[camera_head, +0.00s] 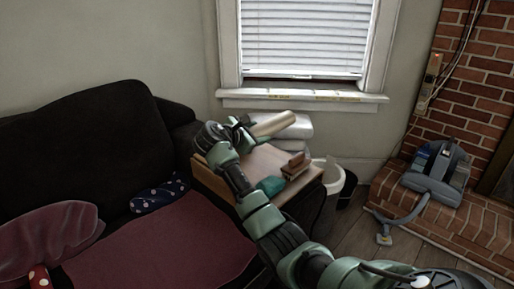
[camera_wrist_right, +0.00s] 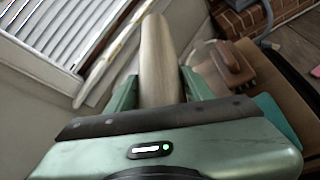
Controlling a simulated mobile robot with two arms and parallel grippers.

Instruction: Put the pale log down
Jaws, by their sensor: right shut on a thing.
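The pale log (camera_head: 273,124) is a smooth beige cylinder. My right gripper (camera_head: 248,131) is shut on one end of it, above the back part of a small wooden side table (camera_head: 225,178). In the right wrist view the log (camera_wrist_right: 157,60) sticks out from between the green fingers of my right gripper (camera_wrist_right: 158,92). I cannot tell whether the log touches the table. My left gripper is not in view.
A brown brush-like block (camera_head: 296,165) and a teal item (camera_head: 270,186) lie on the table's right side. White stacked things (camera_head: 298,132) stand behind it. A white bin (camera_head: 333,178) is right of it, a dark sofa (camera_head: 90,140) left. A vacuum cleaner (camera_head: 438,170) sits on the brick hearth.

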